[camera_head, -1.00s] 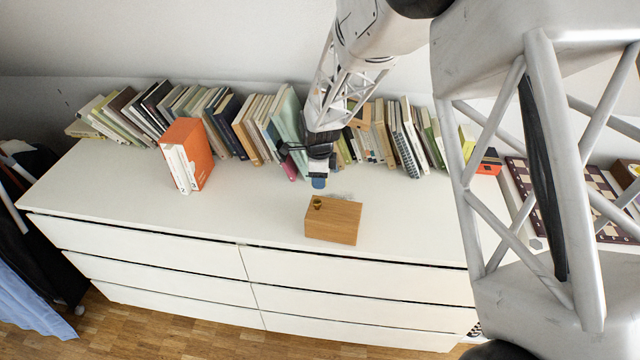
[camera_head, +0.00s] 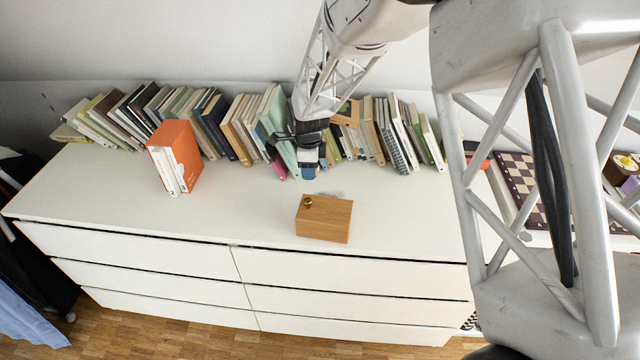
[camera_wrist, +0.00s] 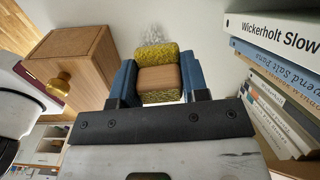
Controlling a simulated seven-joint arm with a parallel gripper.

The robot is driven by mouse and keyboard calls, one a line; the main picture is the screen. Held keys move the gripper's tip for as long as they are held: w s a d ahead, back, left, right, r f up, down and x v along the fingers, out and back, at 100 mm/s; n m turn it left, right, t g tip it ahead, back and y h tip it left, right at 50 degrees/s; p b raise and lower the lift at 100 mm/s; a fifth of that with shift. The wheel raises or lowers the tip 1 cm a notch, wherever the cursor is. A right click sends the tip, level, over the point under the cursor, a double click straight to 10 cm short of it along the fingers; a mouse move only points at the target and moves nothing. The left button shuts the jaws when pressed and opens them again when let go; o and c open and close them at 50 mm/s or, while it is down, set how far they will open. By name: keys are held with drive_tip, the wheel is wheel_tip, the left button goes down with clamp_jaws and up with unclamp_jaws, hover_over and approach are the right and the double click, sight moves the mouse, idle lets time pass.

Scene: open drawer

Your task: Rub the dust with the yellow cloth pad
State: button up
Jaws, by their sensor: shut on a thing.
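The yellow cloth pad (camera_wrist: 153,56) has a wooden block (camera_wrist: 158,78) as its grip. My gripper (camera_wrist: 157,80) is shut on this block, one blue finger on each side. In the head view my gripper (camera_head: 309,166) is above the back part of the white dresser top, in front of the books; the pad cannot be made out there. The dust (camera_wrist: 152,36) is a pale grey patch on the white top, just beyond the pad in the wrist view. In the head view the dust (camera_head: 331,194) shows faintly behind the wooden box. I cannot tell whether the pad touches the surface.
The wooden box (camera_head: 323,220) with a brass knob (camera_wrist: 60,84) stands close to the dust. A row of books (camera_head: 238,130) leans along the wall behind my gripper. An orange book (camera_head: 182,150) stands on the left. The front left of the dresser top (camera_head: 110,190) is clear.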

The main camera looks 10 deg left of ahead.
drive_tip(key=shift+s+f, duration=0.3)
drive_tip(key=shift+s, duration=0.2)
drive_tip(key=shift+f, duration=0.15)
